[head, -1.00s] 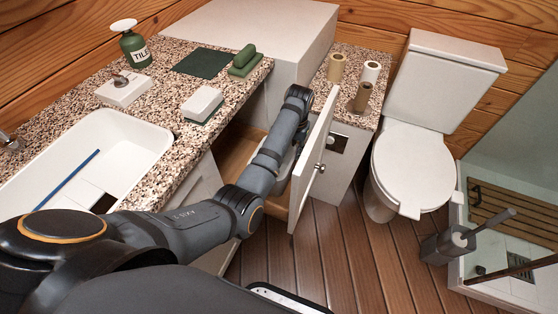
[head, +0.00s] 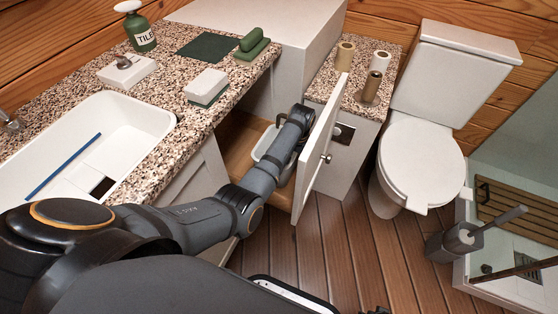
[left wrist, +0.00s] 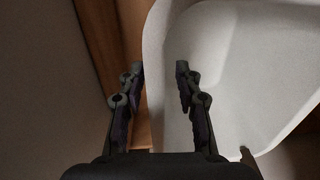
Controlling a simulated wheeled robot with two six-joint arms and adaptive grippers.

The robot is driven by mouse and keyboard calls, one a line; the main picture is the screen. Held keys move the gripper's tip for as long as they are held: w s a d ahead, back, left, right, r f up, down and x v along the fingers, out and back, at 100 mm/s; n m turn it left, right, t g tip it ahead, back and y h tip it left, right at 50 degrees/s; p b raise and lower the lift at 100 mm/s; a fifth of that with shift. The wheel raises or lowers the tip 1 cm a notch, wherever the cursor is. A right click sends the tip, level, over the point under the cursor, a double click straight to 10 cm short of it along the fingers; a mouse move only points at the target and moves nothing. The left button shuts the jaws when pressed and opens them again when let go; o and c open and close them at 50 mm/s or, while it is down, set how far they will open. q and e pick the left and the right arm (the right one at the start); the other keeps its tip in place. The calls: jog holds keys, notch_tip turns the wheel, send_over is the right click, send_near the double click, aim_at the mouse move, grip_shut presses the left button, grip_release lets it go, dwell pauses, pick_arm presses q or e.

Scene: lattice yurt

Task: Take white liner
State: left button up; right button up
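The white liner (head: 265,143) looks like a white tub with a rounded rim, inside the open cabinet under the counter. My left arm reaches down into the cabinet and covers part of it. In the left wrist view the liner (left wrist: 235,75) is large and pale, filling the middle and right. My left gripper (left wrist: 158,72) is open, its two fingers spread over the liner's near left edge. Whether they touch the edge cannot be told. My right gripper cannot be made out.
The open white cabinet door (head: 318,155) stands close to the right of my left forearm. The speckled counter (head: 215,120) with a sink (head: 140,120) is above left. A toilet (head: 420,155) and toilet brush (head: 465,238) stand right. The wooden floor (head: 350,250) is clear.

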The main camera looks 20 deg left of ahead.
pick_arm(q)
jog(key=shift+c, duration=0.3)
grip_shut()
jog(key=shift+r, duration=0.1)
